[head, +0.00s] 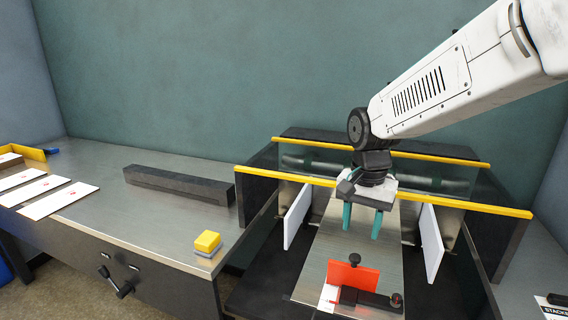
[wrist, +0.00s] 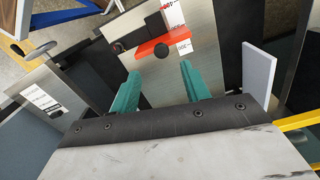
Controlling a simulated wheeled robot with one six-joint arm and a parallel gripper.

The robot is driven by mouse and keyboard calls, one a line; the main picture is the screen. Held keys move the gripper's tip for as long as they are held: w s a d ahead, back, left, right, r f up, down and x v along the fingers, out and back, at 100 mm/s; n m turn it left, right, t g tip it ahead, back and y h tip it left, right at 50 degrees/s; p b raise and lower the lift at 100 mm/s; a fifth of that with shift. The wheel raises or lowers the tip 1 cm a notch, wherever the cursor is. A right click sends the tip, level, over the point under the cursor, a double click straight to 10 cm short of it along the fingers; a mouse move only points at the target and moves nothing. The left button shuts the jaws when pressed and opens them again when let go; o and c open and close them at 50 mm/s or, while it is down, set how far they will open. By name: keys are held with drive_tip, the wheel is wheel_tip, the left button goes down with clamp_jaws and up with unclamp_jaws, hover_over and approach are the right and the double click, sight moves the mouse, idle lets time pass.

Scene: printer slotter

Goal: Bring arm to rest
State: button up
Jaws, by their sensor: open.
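My gripper (head: 362,219) hangs from the white arm over the metal feed plate (head: 385,265) of the slotter, between two white side guides. Its two teal fingers point down, apart, with nothing between them. In the wrist view my gripper (wrist: 158,88) also shows its fingers spread and empty. A red stop block (head: 353,277) with a black knob stands on the plate in front of the fingers, apart from them. The red block also shows in the wrist view (wrist: 164,47), beyond the fingertips.
Yellow rails (head: 400,194) cross the machine close behind my gripper. White side guides stand at left (head: 297,216) and right (head: 431,243). The left metal counter (head: 130,215) holds a dark bar (head: 180,185), a yellow block (head: 207,241) and white printed sheets (head: 58,200). Space above the counter is clear.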

drive_tip(key=s+d+r+n, duration=0.1)
drive_tip(key=s+n, duration=0.1)
drive_tip(key=s, duration=0.5)
drive_tip(key=s+d+r+n+t, duration=0.1)
drive_tip(key=s+d+r+n, duration=0.1)
drive_tip(key=s, duration=0.6)
drive_tip(key=s+d+r+n, duration=0.1)
drive_tip(key=s+d+n, duration=0.1)
drive_tip(key=s, duration=0.6)
drive_tip(key=shift+r+n+t, duration=0.3)
drive_tip(key=shift+r+n, duration=0.05)
drive_tip(key=shift+n, duration=0.25)
